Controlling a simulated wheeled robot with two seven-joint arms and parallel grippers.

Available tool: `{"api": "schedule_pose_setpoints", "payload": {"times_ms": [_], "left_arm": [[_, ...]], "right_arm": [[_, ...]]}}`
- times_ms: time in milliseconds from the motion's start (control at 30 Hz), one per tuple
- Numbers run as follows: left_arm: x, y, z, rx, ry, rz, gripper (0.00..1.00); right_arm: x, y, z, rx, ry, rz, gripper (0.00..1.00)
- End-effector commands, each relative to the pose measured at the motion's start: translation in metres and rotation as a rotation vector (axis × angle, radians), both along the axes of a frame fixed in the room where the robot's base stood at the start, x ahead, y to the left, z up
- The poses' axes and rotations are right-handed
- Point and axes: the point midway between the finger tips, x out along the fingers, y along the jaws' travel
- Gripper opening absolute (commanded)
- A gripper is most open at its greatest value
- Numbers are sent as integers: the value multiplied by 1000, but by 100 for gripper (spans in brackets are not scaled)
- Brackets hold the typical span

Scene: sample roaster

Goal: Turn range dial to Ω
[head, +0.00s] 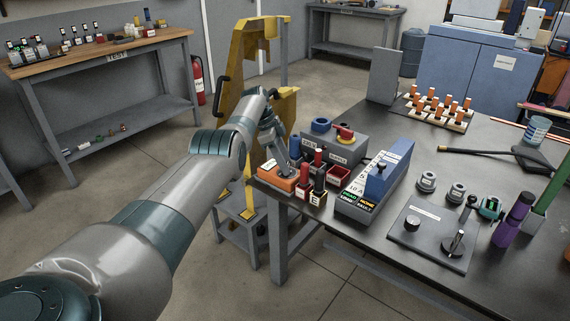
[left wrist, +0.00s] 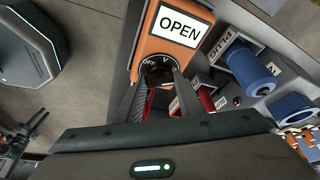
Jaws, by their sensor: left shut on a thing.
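The orange meter (head: 272,178) lies near the left edge of the dark table. In the left wrist view the meter (left wrist: 150,45) has a white display (left wrist: 180,28) reading OPEN. Below the display is a dark round range dial (left wrist: 157,72), with OFF, V and a partly hidden mark around it from left to right. My left gripper (head: 285,165) reaches down onto the meter. In the left wrist view my left gripper (left wrist: 158,82) has its fingers shut on the dial. The fingers cover much of the dial, and I cannot tell exactly where it points. My right gripper is not in view.
Red and black probe-like pieces (head: 318,175) stand close right of the meter. A grey box with a red knob (head: 344,133) is behind them, and a blue sloped device (head: 385,170) is further right. A yellow frame (head: 245,75) stands behind my left arm.

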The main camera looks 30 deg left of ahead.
Motion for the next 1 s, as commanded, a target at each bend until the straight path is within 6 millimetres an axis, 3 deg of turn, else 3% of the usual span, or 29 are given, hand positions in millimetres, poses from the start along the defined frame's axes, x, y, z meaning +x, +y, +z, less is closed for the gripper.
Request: {"api": "schedule_pose_setpoints", "payload": {"times_ms": [200,233,300,833,1000], "left_arm": [[0,0,1,0,-1,0,12],[0,0,1,-1,-1,0,41],[0,0,1,-1,-1,0,53],[-1,4,11,1,-3,2,53],[-4,11,30,1,-3,2,53]], "right_arm": [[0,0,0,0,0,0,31],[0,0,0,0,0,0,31],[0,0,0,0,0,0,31],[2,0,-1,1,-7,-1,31],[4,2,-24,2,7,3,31]]}}
